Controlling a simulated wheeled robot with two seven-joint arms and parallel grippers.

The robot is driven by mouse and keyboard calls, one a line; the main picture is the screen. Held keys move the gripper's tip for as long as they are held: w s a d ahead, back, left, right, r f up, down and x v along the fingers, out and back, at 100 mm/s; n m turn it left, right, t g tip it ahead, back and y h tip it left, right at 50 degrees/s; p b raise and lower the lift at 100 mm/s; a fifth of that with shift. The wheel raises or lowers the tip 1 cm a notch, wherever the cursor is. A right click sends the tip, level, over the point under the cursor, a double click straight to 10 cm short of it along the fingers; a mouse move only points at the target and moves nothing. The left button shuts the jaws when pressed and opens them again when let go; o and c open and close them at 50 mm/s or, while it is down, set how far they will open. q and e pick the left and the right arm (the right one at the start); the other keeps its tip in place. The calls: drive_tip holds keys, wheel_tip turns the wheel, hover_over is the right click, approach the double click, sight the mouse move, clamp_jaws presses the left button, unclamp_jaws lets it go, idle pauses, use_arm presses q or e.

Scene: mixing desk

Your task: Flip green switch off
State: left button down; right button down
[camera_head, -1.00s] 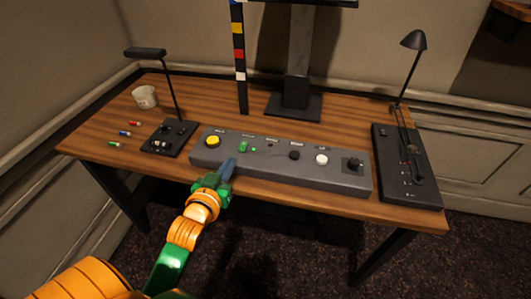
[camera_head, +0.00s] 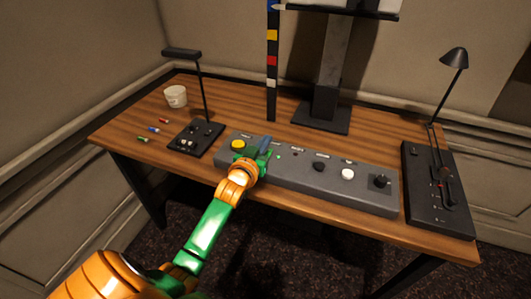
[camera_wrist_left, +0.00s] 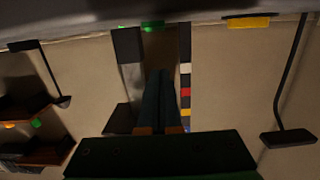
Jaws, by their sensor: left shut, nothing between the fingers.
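The long grey control box (camera_head: 325,190) lies along the front of the wooden desk. My left gripper (camera_head: 265,142) is over its left part, just right of the yellow button (camera_head: 238,145). Its fingers are together and empty. The green switch is hidden behind the gripper in the head view. In the left wrist view the green switch (camera_wrist_left: 152,25) shows at the top edge, beyond the closed fingertips (camera_wrist_left: 162,72). I cannot tell whether the fingers touch it. A small lit green lamp (camera_wrist_left: 121,28) is beside it. My right gripper is not in view.
A black knob (camera_head: 319,166), a white button (camera_head: 347,174) and a joystick (camera_head: 382,181) sit farther right on the box. Black lamp-bearing panels stand left (camera_head: 205,133) and right (camera_head: 425,205). A white cup (camera_head: 175,96) is at the back left.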

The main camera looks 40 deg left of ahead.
use_arm(q)
wheel_tip(320, 180, down, 4)
drive_tip(key=shift+r+b, duration=0.1)
drive_tip(key=shift+b, duration=0.25)
drive_tip(key=shift+w, duration=0.1)
drive_tip(key=shift+r+p, duration=0.15)
drive_tip(key=shift+p, duration=0.2)
drive_tip(key=shift+w+r+g+p, duration=0.15)
drive_tip(key=shift+g+p, duration=0.25)
drive_tip(key=shift+p, duration=0.7)
drive_tip(key=shift+f+b, duration=0.5)
wheel_tip(320, 180, up, 5)
drive_tip(key=p, duration=0.5)
drive_tip(key=shift+w+r, duration=0.1)
drive_tip(key=shift+r, duration=0.1)
drive_tip(key=v, duration=0.9)
drive_tip(key=shift+s+r+p, duration=0.2)
drive_tip(key=shift+r+p, duration=0.1)
